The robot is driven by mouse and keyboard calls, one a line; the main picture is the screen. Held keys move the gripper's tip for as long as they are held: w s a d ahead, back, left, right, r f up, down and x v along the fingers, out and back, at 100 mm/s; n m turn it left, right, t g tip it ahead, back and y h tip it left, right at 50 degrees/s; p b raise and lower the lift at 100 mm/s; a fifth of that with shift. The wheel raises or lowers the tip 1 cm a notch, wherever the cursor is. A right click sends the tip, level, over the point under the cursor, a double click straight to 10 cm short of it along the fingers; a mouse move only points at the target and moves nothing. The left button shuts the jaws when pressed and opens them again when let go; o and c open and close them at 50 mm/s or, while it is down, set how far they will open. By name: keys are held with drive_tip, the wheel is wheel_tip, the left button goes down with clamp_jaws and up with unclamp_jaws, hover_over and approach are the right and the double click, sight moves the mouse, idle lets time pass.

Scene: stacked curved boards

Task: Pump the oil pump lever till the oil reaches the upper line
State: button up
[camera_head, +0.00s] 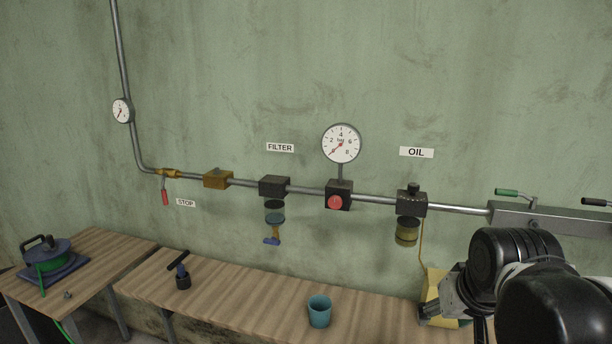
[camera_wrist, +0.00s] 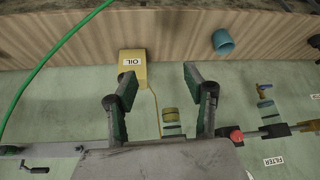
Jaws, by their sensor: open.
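The yellow oil can (camera_head: 434,284) stands on the bench at the right, partly hidden behind my gripper (camera_head: 440,307). In the wrist view, which is upside down, the can (camera_wrist: 132,68) bears an "OIL" label, and a thin yellow hose (camera_wrist: 156,106) runs from it. The hose leads up to the oil unit (camera_head: 412,203) under the "OIL" sign. The unit's bowl (camera_head: 407,232) holds yellowish oil; its lines are too small to make out. I cannot make out a pump lever. My gripper (camera_wrist: 160,78) is open and empty, with the can beyond its fingers.
A teal cup (camera_head: 319,311) stands on the bench (camera_head: 245,300), left of the can. The pipe carries a filter (camera_head: 274,187), a gauge (camera_head: 341,144) and a red button (camera_head: 336,202). A grey rail (camera_head: 550,217) with handles is at right. A green hose (camera_wrist: 50,62) crosses the wrist view.

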drive_tip(key=s+a+f+n+t, duration=0.1)
drive_tip(key=s+a, duration=0.3)
drive_tip(key=s, duration=0.2)
drive_tip(key=shift+s+a+f+y, duration=0.15)
drive_tip(key=shift+s+f+y, duration=0.05)
drive_tip(key=shift+s+y, duration=0.15)
drive_tip(key=c, duration=1)
drive_tip(key=shift+w+r, duration=0.1)
drive_tip(key=shift+r, duration=0.05)
clamp_jaws()
drive_tip(key=w+d+r+g+h+p, duration=0.1)
drive_tip(key=w+d+r+p, duration=0.1)
drive_tip(key=w+d, duration=0.5)
drive_tip(key=w+d+r+m+g+p, duration=0.1)
drive_tip(key=w+d+r+g, duration=0.1)
drive_tip(key=w+d, duration=0.6)
drive_tip(key=shift+w+d+r+h+p, duration=0.3)
drive_tip(key=shift+w+r, duration=0.55)
drive_tip(key=shift+w, duration=2.8)
